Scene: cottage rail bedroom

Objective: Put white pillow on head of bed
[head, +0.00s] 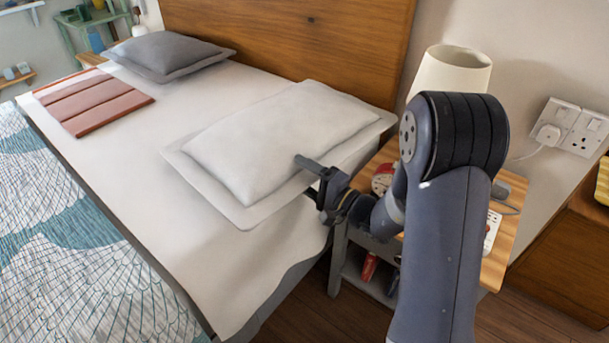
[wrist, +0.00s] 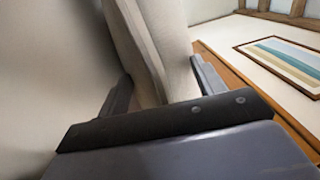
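The white pillow (head: 285,135) lies on the right side of the bed (head: 120,120), close to the wooden headboard (head: 300,40). Its right corner reaches past the mattress toward the nightstand. My gripper (head: 303,176) is at the pillow's near right edge, with one finger above the edge and the other lower beside it. In the wrist view, the pillow's edge (wrist: 150,40) fills the space between the fingers of my gripper (wrist: 163,85) and appears pinched by them. The lower finger is partly hidden in the head view.
A nightstand (head: 500,250) with a lamp (head: 450,70) stands right of the bed, close behind my arm. A patterned blanket (head: 70,250) covers the bed's foot.

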